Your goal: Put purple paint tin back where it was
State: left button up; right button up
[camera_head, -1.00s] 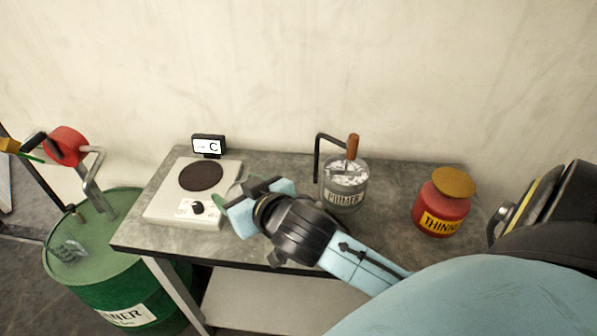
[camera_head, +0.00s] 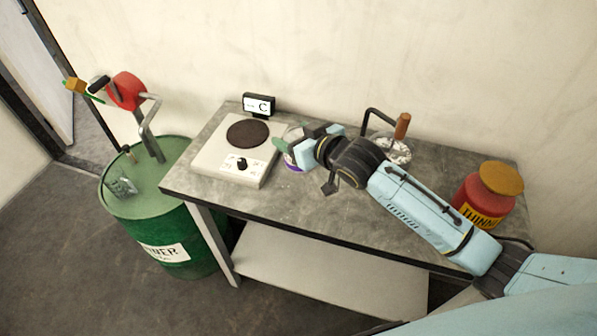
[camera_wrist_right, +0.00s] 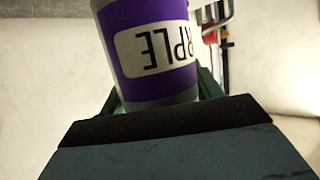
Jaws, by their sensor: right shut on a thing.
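The purple paint tin (camera_wrist_right: 150,55) fills the upper middle of the right wrist view, with a purple band and a white label ending in "RPLE", upside down there. My right gripper (camera_wrist_right: 158,95) is shut on it, a green finger on each side. In the head view the gripper (camera_head: 289,150) is over the bench, just right of the hotplate. The tin (camera_head: 294,168) is mostly hidden behind it; a bit of purple and pale rim show. I cannot tell whether the tin touches the bench. My left gripper is not in view.
The hotplate (camera_head: 209,162) and a small display (camera_head: 259,104) stand left on the grey bench (camera_head: 275,203). A red thinner jar (camera_head: 484,198) stands right. A green drum (camera_head: 150,215) with a red pump is left.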

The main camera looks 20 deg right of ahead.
notch_tip(320, 180, down, 8)
jog(key=shift+r+b, duration=0.15)
jog(key=shift+b, duration=0.4)
jog(key=o, duration=1.4)
jog(key=shift+s+f, duration=0.1)
jog(key=shift+f, duration=0.2)
